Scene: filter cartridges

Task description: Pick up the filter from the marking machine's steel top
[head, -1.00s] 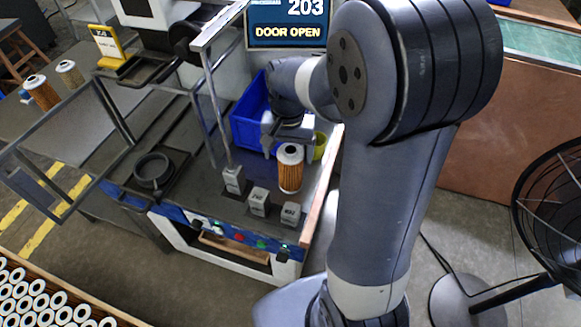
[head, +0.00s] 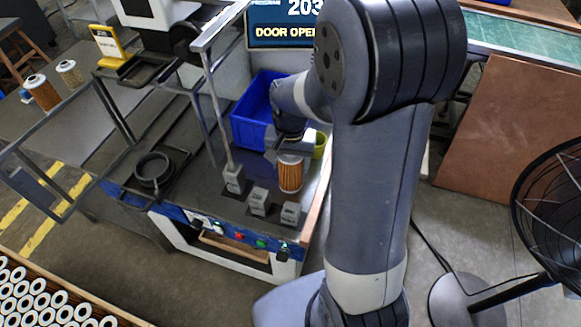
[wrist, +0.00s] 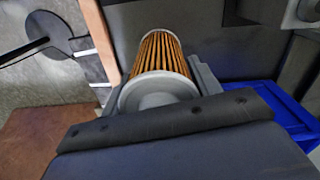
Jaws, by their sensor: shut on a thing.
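The filter (head: 290,175) has an orange pleated body and a light end cap. In the head view it stands upright at the right part of the marking machine's steel top (head: 205,190), behind the small grey blocks. My gripper (head: 289,150) comes from above and is shut on the filter's upper end. In the wrist view the filter (wrist: 160,65) sits between my gripper's fingers (wrist: 160,85), its pale cap towards the camera. I cannot tell whether its lower end touches the steel top.
A blue bin (head: 248,115) and a yellow cup (head: 319,145) stand behind the filter. Several grey blocks (head: 258,201) stand in front of it. The machine's door frame (head: 45,170) hangs open at the left. A black ring fixture (head: 153,170) sits left. A fan (head: 550,215) stands right.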

